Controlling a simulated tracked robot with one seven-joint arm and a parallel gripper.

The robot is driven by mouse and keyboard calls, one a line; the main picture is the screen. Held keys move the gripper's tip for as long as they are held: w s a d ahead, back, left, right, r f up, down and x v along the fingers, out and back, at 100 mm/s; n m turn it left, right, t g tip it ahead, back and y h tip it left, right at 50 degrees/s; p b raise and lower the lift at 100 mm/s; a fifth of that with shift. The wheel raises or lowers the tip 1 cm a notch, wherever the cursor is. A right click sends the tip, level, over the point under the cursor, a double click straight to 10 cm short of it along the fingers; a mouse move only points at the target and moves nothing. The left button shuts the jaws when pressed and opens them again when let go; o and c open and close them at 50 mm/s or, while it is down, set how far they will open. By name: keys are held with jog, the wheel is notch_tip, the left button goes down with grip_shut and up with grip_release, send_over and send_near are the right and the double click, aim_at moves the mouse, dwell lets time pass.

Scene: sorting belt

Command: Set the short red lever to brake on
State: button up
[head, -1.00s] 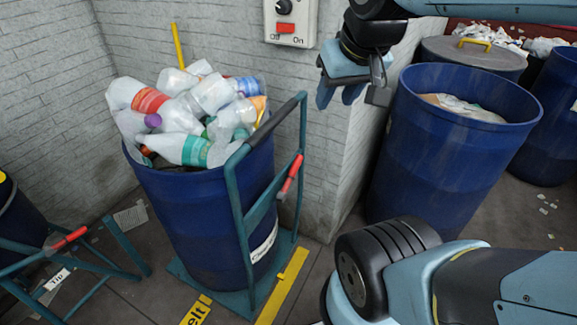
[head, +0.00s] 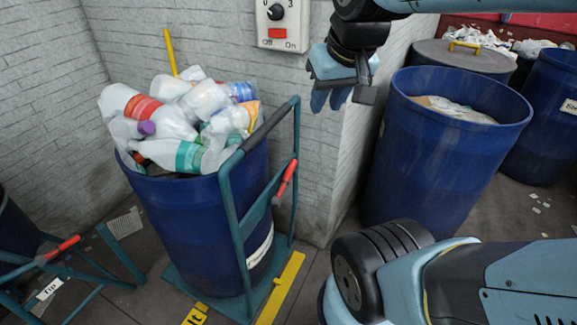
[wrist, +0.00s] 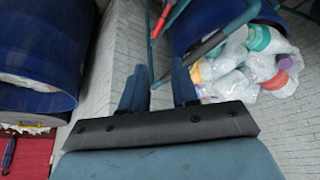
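A short red lever (head: 286,178) sits on the right upright of the teal trolley (head: 231,215). It slants, its upper end leaning to the right. It also shows in the wrist view (wrist: 163,19), near the top, ahead of my fingers. Another red lever (head: 62,247) is on a teal frame at the far left, near a "Tip" label. My gripper (head: 331,97) is above and to the right of the trolley lever in the head view, in front of the wall. Its two fingers are apart with nothing between them, as the wrist view (wrist: 160,88) shows.
A blue barrel (head: 197,215) full of plastic bottles stands on the trolley. A switch box (head: 283,25) is on the wall behind. Another blue barrel (head: 440,165) stands right of the wall corner. Yellow floor marking (head: 280,290) lies beside the trolley.

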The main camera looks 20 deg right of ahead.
jog(key=w+f, duration=0.1)
jog(key=w+g, duration=0.1)
jog(key=w+f+g, duration=0.1)
jog(key=shift+w+d+f+m+y, duration=0.1)
jog(key=shift+w+f+m+y, duration=0.2)
grip_shut()
jog(key=w+d+f+m+g+y, duration=0.2)
jog(key=w+f+g+y, duration=0.15)
jog(key=w+f, duration=0.45)
jog(key=w+d+f+m+g+y, duration=0.2)
jog(key=w+d+f+g+y, duration=0.15)
jog(key=w+f, duration=0.45)
jog(key=d+f+m+t+y, duration=0.3)
jog(key=f+m+t+y, duration=0.1)
jog(key=f, duration=0.6)
jog(key=w+d+f+m+t+y, duration=0.1)
jog(key=d+f+m+t+y, duration=0.2)
jog(key=f, duration=0.7)
jog(key=w+d+f+m+t+y, duration=0.1)
jog(key=d+f+m+t+y, duration=0.3)
jog(key=f+t, duration=0.4)
notch_tip(320, 180, down, 3)
jog(key=shift+w+r+m+t+y, duration=0.2)
jog(key=shift+m+t+y, duration=0.1)
jog(key=shift+m+y, duration=0.75)
